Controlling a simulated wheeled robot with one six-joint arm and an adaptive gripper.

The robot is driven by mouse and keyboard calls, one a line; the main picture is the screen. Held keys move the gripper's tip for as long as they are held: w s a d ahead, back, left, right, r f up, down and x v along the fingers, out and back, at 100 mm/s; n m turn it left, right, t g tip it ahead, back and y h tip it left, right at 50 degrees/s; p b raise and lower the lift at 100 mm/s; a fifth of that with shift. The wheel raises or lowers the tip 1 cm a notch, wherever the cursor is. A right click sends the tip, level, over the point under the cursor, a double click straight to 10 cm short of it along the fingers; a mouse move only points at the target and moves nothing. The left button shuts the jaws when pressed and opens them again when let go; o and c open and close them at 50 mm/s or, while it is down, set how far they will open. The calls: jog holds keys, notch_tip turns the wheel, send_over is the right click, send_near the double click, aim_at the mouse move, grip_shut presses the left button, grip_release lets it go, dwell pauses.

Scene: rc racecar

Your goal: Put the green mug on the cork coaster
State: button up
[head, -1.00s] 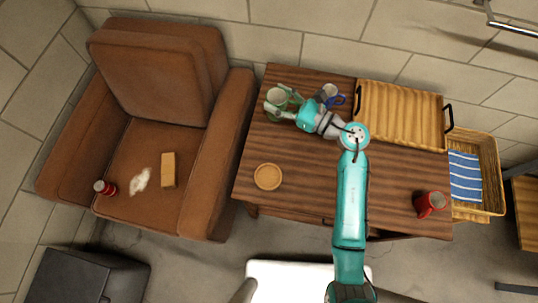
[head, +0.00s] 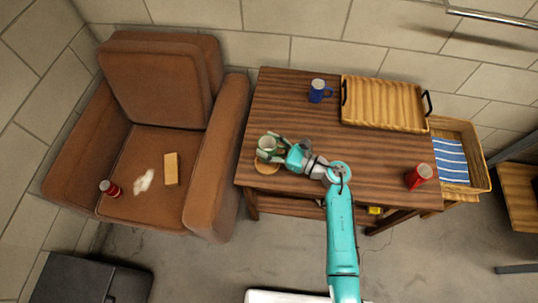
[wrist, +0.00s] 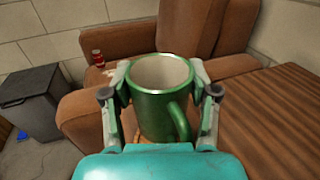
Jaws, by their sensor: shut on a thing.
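The green mug (head: 267,143) is upright, with its pale inside facing up, near the left edge of the wooden table. My gripper (head: 273,147) is shut on it from the right. In the wrist view the mug (wrist: 162,108) sits between the two fingers of my gripper (wrist: 160,76), its handle towards the camera. The cork coaster (head: 265,168) lies under the mug in the head view, mostly covered, with its near edge showing. I cannot tell whether the mug's base touches the coaster or hangs a little above it.
A blue mug (head: 319,91) and a wooden tray (head: 383,103) stand at the table's back. A red mug (head: 417,176) is at the right. A brown armchair (head: 200,180) adjoins the left side. The table's middle is clear apart from my arm.

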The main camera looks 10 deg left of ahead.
jog(key=shift+f, duration=2.5)
jog(key=shift+f, duration=0.1)
jog(key=o, duration=1.4)
jog(key=shift+d, duration=0.2)
jog(key=v, duration=1.1)
jog(key=shift+s+d, duration=0.2)
jog(key=shift+d, duration=0.05)
